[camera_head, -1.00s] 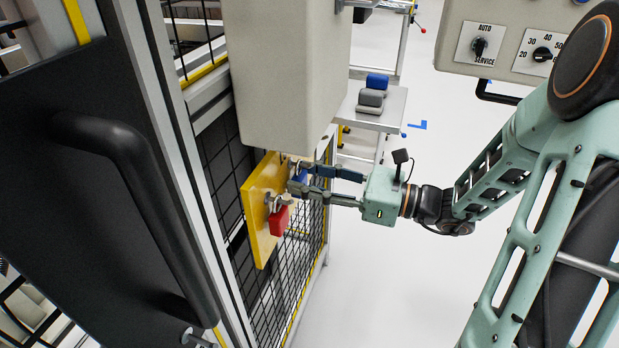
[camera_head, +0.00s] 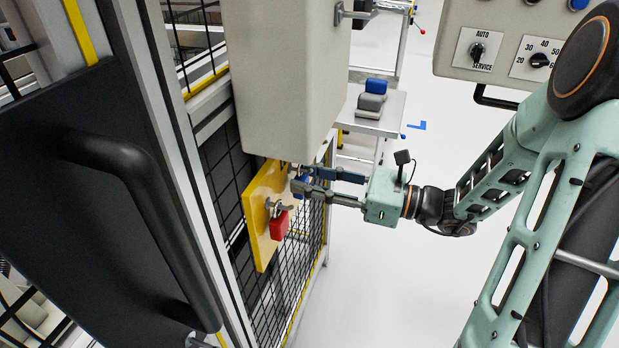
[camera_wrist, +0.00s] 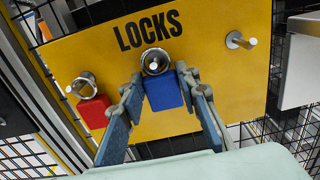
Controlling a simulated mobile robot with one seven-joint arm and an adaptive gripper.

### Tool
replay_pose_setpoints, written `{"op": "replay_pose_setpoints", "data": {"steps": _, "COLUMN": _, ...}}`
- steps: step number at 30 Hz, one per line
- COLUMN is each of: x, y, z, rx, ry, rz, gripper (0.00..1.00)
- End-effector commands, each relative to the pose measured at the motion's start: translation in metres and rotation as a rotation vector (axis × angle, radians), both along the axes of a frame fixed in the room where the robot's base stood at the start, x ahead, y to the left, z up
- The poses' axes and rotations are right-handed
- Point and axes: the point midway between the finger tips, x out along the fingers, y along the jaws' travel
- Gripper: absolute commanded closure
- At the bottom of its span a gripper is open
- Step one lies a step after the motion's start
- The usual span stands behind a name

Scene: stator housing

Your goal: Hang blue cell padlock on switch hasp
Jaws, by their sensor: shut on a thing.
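The blue padlock (camera_wrist: 163,94) hangs at the middle peg of the yellow LOCKS board (camera_wrist: 225,82), its metal shackle around the peg. My gripper (camera_wrist: 162,84) is shut on it, one finger at each side. In the head view the blue padlock (camera_head: 302,184) is mostly hidden behind the fingers of my gripper (camera_head: 302,177), which reach the board from the right. I cannot clearly identify the switch hasp; a metal fitting (camera_head: 341,13) sticks out from the right side of the grey box.
A red padlock (camera_head: 279,226) hangs on the peg left of the blue one; the right peg (camera_wrist: 240,41) is empty. The grey box (camera_head: 285,75) stands close above the board. A black door handle (camera_head: 150,215) is at left. Open floor lies right of the fence.

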Motion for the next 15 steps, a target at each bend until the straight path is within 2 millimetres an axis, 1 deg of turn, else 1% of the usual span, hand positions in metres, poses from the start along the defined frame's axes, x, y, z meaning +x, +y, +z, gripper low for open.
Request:
{"op": "replay_pose_setpoints", "data": {"steps": 5, "x": 0.000, "y": -0.002, "z": 0.001, "rx": 0.001, "ry": 0.000, "rz": 0.000, "gripper": 0.97}}
{"op": "replay_pose_setpoints", "data": {"steps": 15, "x": -0.006, "y": -0.016, "z": 0.002, "rx": 0.001, "ry": 0.001, "rz": 0.000, "gripper": 0.97}}
